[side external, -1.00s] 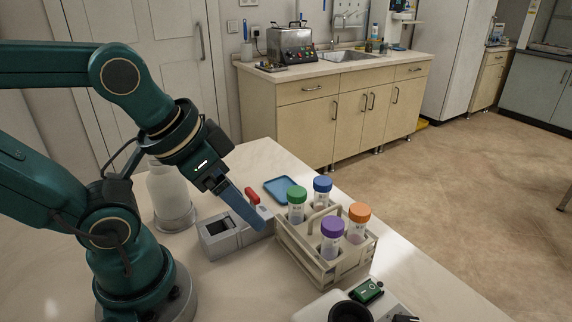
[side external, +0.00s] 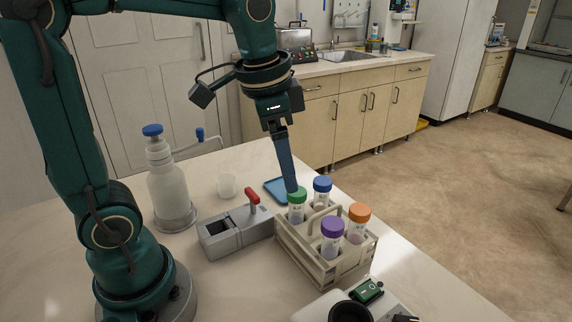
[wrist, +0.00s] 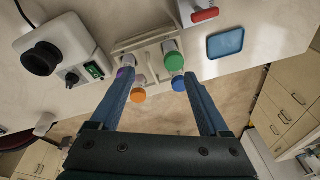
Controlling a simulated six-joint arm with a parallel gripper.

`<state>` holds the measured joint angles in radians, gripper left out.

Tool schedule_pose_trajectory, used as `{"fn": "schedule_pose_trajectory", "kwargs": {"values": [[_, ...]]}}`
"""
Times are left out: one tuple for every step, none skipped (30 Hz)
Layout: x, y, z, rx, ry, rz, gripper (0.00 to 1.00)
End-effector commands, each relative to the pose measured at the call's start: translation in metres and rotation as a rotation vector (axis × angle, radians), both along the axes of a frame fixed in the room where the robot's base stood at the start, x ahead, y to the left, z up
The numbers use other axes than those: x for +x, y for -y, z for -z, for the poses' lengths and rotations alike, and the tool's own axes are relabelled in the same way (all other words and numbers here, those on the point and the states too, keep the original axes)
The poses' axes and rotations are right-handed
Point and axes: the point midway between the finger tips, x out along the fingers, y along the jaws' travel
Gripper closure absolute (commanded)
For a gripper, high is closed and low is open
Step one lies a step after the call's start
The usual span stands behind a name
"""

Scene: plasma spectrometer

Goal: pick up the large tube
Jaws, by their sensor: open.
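Several capped tubes stand upright in a beige rack (side external: 312,262): a green-capped tube (side external: 297,205), a blue-capped tube (side external: 322,190), a purple-capped tube (side external: 332,238) and an orange-capped tube (side external: 358,222). They look alike in size, so I cannot tell which is the large one. My gripper (side external: 291,187) points down at the rack, its tips by the green cap. In the wrist view, my gripper (wrist: 158,76) is open and empty. The green cap (wrist: 174,61) and blue cap (wrist: 178,84) lie near the right finger; the left finger partly covers the purple cap (wrist: 122,73).
A grey device with a red handle (side external: 235,232) stands left of the rack. A blue tray (side external: 277,188) lies behind it. A white bottle with a blue cap (side external: 166,180) and a small cup (side external: 227,186) stand further left. A white instrument (side external: 345,304) is in front.

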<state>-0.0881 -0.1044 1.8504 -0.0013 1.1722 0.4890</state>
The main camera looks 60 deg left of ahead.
Motion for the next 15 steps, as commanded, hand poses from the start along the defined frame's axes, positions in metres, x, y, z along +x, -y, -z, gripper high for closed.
{"fn": "schedule_pose_trajectory", "kwargs": {"values": [[0.011,-0.004,0.008,0.0,-0.042,0.009,0.21],[0.016,-0.007,0.011,0.001,-0.062,0.015,0.21],[0.022,-0.01,0.017,-0.001,-0.088,0.02,0.21],[0.026,-0.012,0.021,-0.001,-0.105,0.023,0.21],[0.03,-0.013,0.026,-0.003,-0.122,0.023,0.21],[0.034,-0.016,0.032,-0.006,-0.143,0.019,0.21],[0.036,-0.018,0.036,-0.009,-0.156,0.015,0.21],[0.038,-0.019,0.04,-0.011,-0.169,0.011,0.21],[0.04,-0.02,0.045,-0.013,-0.182,0.006,0.21],[0.041,-0.021,0.048,-0.015,-0.192,0.003,0.21],[0.041,-0.022,0.051,-0.017,-0.202,0.001,0.21],[0.04,-0.023,0.054,-0.018,-0.212,-0.002,0.21],[0.04,-0.023,0.056,-0.02,-0.219,-0.004,0.21],[0.039,-0.023,0.059,-0.021,-0.223,-0.005,0.21],[0.039,-0.023,0.063,-0.022,-0.228,-0.005,0.21]]}}
